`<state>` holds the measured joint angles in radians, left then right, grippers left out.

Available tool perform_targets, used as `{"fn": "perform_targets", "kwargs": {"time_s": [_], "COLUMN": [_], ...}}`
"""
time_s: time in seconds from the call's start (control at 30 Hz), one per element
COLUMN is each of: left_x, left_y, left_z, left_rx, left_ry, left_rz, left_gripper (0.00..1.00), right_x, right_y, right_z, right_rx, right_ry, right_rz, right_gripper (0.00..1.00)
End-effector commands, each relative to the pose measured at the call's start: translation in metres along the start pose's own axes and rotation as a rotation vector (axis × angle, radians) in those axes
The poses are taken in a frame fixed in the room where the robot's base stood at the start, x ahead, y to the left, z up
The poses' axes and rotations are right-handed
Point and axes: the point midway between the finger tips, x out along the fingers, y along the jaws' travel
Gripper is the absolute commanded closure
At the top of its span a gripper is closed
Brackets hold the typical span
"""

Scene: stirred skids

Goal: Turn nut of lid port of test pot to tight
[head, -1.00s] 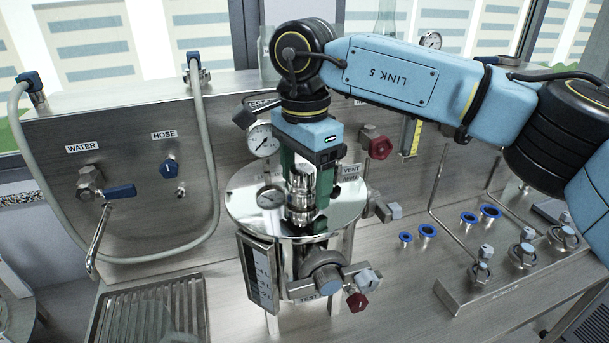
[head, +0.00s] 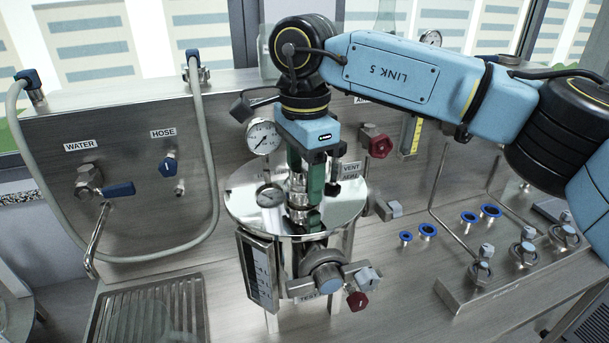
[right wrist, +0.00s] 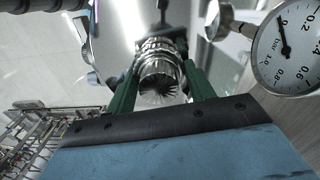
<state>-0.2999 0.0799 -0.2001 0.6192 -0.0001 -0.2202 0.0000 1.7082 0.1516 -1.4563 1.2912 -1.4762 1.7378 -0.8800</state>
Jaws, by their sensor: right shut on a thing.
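The test pot is a steel vessel on legs with a round polished lid (head: 240,205), in the middle of the head view. Its lid port carries a ribbed metal nut (head: 299,200), partly hidden by my gripper. In the right wrist view the ribbed nut (right wrist: 158,72) stands between two green fingers. My right gripper (head: 304,208) points down from above and is shut on the nut, one finger on each side. My left gripper is not in view.
A red knob (head: 380,146) is on the back panel. Blue rings (head: 427,230) lie on the counter at right, beside a valve block (head: 500,285).

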Motion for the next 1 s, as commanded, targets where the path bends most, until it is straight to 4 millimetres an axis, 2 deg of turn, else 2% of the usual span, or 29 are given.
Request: {"fn": "perform_targets", "kwargs": {"time_s": [1.0], "left_x": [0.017], "left_y": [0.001], "left_z": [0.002], "left_rx": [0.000], "left_ry": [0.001], "left_rz": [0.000], "left_gripper": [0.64], "right_x": [-0.001], "right_y": [0.002], "right_z": [0.001], "right_rx": [0.509], "right_ry": [-0.002], "right_rz": [-0.001], "right_gripper": [0.70]}}
